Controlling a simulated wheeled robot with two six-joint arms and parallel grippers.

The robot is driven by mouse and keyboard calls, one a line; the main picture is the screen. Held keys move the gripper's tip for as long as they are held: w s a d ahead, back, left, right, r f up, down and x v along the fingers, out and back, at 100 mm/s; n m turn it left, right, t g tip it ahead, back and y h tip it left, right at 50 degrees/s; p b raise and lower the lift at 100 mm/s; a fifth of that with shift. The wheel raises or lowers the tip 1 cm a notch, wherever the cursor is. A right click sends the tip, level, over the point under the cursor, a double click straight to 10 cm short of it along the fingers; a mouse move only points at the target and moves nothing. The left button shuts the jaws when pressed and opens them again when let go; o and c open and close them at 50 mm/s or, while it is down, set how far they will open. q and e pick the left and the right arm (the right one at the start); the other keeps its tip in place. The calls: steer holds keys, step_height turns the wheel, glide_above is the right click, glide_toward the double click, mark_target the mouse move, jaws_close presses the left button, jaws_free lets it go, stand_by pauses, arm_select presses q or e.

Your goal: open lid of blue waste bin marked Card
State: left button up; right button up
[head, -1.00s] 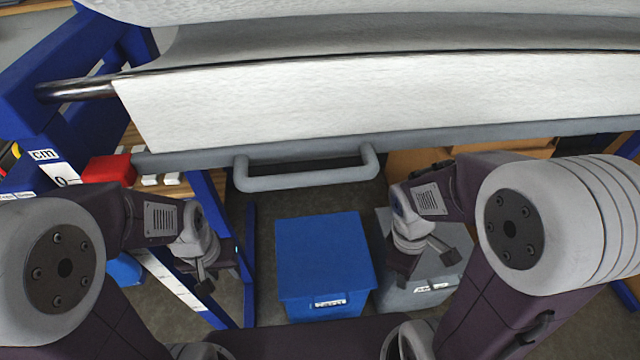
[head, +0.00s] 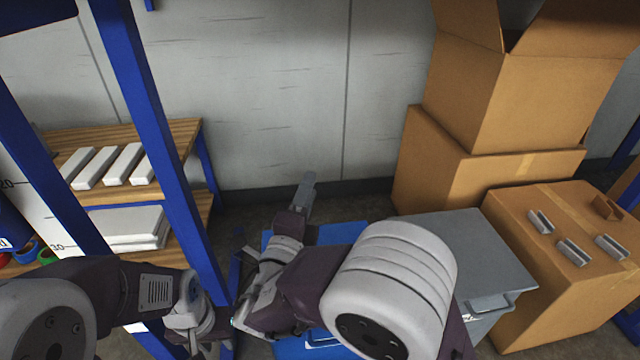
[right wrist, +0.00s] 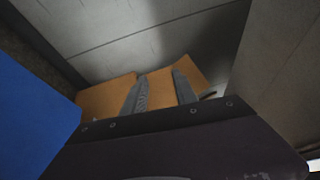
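The blue waste bin (head: 340,233) stands on the floor at the lower middle of the head view. Its lid looks shut, but my right arm hides much of it. Only a sliver of its white label shows low down and it cannot be read. My right gripper (head: 306,190) reaches over the bin's back left part, its fingers pointing away. In the right wrist view its two fingers (right wrist: 160,92) are apart with nothing between them. A blue surface, likely the bin, fills the left edge there. My left gripper (head: 205,345) hangs low left of the bin, its fingers barely visible.
A grey bin (head: 485,255) stands right of the blue one. Cardboard boxes (head: 490,175) are stacked behind and to the right. Blue shelf posts (head: 150,120) and wooden shelves (head: 180,140) stand at left. A grey wall (head: 280,90) closes the back.

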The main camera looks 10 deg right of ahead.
steer(key=b+x, duration=0.3)
steer(key=x, duration=0.6)
steer(key=shift+r+b, duration=0.2)
steer(key=shift+b, duration=0.15)
jaws_close()
stand_by(0.9)
jaws_free()
